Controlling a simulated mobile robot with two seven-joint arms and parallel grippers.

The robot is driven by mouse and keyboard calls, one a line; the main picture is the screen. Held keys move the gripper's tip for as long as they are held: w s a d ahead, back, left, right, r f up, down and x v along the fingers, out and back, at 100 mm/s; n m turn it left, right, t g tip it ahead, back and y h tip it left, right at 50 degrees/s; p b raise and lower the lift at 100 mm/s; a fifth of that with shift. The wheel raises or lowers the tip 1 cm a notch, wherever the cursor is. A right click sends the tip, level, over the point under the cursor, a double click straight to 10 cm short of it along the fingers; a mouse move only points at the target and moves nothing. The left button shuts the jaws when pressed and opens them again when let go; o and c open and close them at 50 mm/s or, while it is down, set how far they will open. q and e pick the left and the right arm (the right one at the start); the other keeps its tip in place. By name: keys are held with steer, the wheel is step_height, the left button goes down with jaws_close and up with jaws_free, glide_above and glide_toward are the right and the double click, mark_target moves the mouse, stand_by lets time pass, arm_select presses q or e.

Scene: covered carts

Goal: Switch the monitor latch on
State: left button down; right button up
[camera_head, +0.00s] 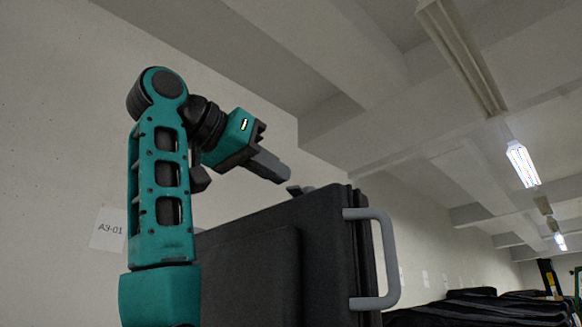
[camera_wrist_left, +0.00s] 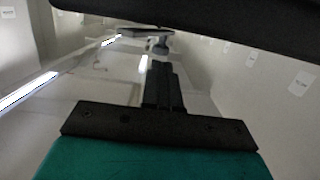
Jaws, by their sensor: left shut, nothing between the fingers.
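My left gripper (camera_head: 283,174) comes over the top of a dark covered cart (camera_head: 245,255) from the left. Its fingers are shut together with nothing between them, pointing down and to the right. A small dark flat piece (camera_head: 299,190), possibly the monitor latch, sits at the cart's top edge just below and right of the fingertips. In the left wrist view the shut fingers (camera_wrist_left: 161,60) point towards a thin dark piece (camera_wrist_left: 135,31) by the cart's edge. I cannot tell whether they touch it or which way it is set. My right gripper is not in view.
A grey bar handle (camera_head: 388,260) stands out from the cart's right side. More dark covered things (camera_head: 480,305) lie low at the right. A wall label (camera_head: 108,229) is behind my left arm. Free air lies above the cart, under the ceiling beams.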

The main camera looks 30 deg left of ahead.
arm_select(q)
steer(key=shift+x, duration=2.05)
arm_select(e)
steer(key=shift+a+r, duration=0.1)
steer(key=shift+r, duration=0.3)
arm_select(q)
steer(key=shift+d, duration=0.1)
steer(key=shift+w+d, duration=0.2)
steer(key=shift+d, duration=0.35)
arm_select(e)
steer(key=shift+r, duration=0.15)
arm_select(q)
steer(key=shift+w+p, duration=0.1)
steer(key=shift+p, duration=0.2)
